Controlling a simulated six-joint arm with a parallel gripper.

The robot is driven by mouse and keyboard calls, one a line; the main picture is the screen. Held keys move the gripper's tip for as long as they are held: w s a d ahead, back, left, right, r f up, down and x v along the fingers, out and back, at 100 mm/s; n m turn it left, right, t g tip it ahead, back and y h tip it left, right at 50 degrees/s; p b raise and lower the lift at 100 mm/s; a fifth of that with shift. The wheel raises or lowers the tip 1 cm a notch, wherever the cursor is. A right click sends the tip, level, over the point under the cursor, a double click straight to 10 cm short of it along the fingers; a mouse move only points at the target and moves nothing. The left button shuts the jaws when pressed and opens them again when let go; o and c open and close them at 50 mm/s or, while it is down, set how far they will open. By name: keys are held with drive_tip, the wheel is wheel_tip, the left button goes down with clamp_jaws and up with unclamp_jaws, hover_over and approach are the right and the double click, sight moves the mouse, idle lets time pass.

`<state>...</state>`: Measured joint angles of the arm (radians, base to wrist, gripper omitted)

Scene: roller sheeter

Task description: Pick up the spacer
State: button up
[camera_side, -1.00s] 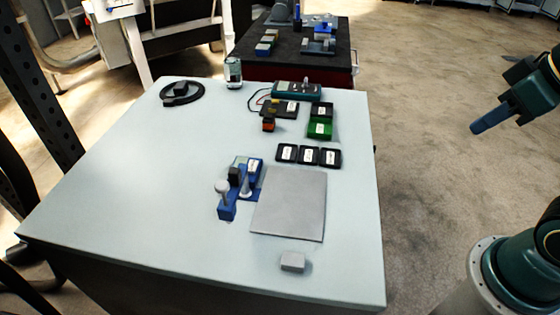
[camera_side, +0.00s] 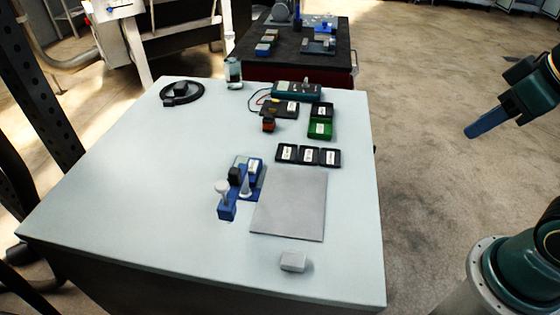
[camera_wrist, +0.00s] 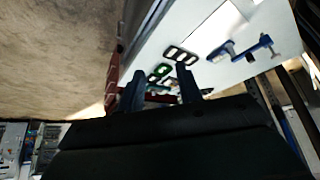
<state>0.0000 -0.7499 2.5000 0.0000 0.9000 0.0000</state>
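I cannot tell for certain which item is the spacer. A small light grey block (camera_side: 292,261) lies alone near the table's front edge in the side view and may be it. My gripper (camera_side: 487,122) hangs off the table's right side, well away from everything on it, with its blue fingers pointing down and left. In the wrist view my gripper (camera_wrist: 161,74) has its two fingers apart with nothing between them. The grey block is not clear in the wrist view.
A grey square plate (camera_side: 290,203) lies behind the block. A blue device (camera_side: 227,208) with grey knobs stands left of it. Black labelled trays (camera_side: 308,155), a green box (camera_side: 320,131) and a meter (camera_side: 296,90) sit farther back.

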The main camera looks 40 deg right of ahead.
drive_tip(key=o, duration=0.6)
drive_tip(key=w+a+f+n+g+y, duration=0.3)
drive_tip(key=w+a+n+g, duration=0.1)
drive_tip(key=w+a+n, duration=0.95)
drive_tip(key=a+f+n+g, duration=0.1)
drive_tip(key=a+f+n, duration=0.2)
drive_tip(key=n, duration=0.1)
drive_tip(key=w+a+f+n+g, duration=0.1)
drive_tip(key=a+f+n+g, duration=0.1)
drive_tip(key=a+f+n, duration=0.1)
drive_tip(key=a+f+n+g, duration=0.1)
drive_tip(key=a+f+n, duration=0.2)
drive_tip(key=n, duration=0.3)
drive_tip(key=shift+w+a+f+n+g, duration=0.1)
drive_tip(key=shift+a+n+g, duration=0.1)
drive_tip(key=shift+a, duration=0.15)
drive_tip(key=shift+w+a+n+g, duration=0.1)
drive_tip(key=shift+a+g, duration=0.1)
drive_tip(key=shift+a, duration=0.1)
drive_tip(key=shift+f, duration=0.1)
hover_over(293, 262)
drive_tip(key=w+d, duration=0.2)
drive_tip(key=d, duration=0.1)
drive_tip(key=shift+w+a+f, duration=0.1)
drive_tip(key=shift+a+f, duration=0.05)
drive_tip(key=shift+f, duration=1.8)
drive_tip(key=shift+w+a+f, duration=0.1)
drive_tip(key=shift+f, duration=1.85)
